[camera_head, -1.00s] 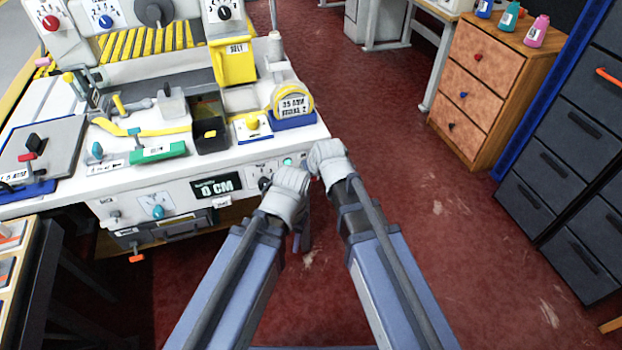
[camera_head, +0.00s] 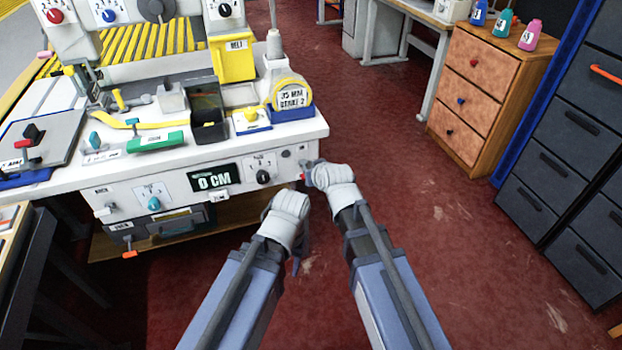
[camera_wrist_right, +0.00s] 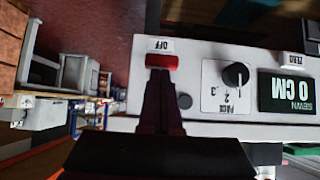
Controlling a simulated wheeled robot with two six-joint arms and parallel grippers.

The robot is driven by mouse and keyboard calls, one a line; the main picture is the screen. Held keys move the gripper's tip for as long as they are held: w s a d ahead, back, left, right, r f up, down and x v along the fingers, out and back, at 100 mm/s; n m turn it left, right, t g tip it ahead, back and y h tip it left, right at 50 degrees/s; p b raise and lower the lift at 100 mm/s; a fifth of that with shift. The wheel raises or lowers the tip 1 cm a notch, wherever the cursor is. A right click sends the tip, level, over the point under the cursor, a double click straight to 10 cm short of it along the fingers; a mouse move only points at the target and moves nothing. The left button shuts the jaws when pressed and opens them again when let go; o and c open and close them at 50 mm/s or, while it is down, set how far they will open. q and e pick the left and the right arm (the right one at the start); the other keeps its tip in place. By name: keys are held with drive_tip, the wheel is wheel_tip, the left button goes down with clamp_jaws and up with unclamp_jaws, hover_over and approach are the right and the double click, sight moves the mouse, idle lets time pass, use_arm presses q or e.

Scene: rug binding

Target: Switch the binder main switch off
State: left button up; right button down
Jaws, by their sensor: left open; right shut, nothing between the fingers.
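The binder's main switch is a red part (camera_wrist_right: 161,61) next to a white OFF label (camera_wrist_right: 160,45) in the upside-down right wrist view. In the head view its red edge (camera_head: 302,177) shows at the right end of the white front panel (camera_head: 235,205). My right gripper (camera_wrist_right: 161,78) is shut and empty, its fingertips right at the red part; I cannot tell whether they touch. In the head view the right gripper (camera_head: 312,176) partly hides the switch. A round lamp (camera_wrist_right: 184,101) beside it is dark. My left gripper (camera_head: 299,258) is open, low in front of the bench.
The panel also carries a black knob (camera_head: 263,177), a 0 CM display (camera_head: 200,188) and a teal knob (camera_head: 154,203). A yellow tape holder (camera_head: 292,95) stands on the bench above. The red floor (camera_head: 420,200) to the right is clear up to the wooden drawers (camera_head: 475,85).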

use_arm(q)
drive_tip(key=shift+f+b, duration=1.9)
drive_tip(key=shift+f, duration=0.3)
use_arm(e)
drive_tip(key=shift+s+d+f, duration=0.1)
drive_tip(key=shift+s+f, duration=0.05)
drive_tip(key=shift+f, duration=0.75)
drive_tip(key=shift+s+f, duration=0.1)
drive_tip(key=shift+f, duration=0.8)
use_arm(q)
drive_tip(key=shift+f, duration=0.1)
use_arm(e)
drive_tip(key=shift+f, duration=0.1)
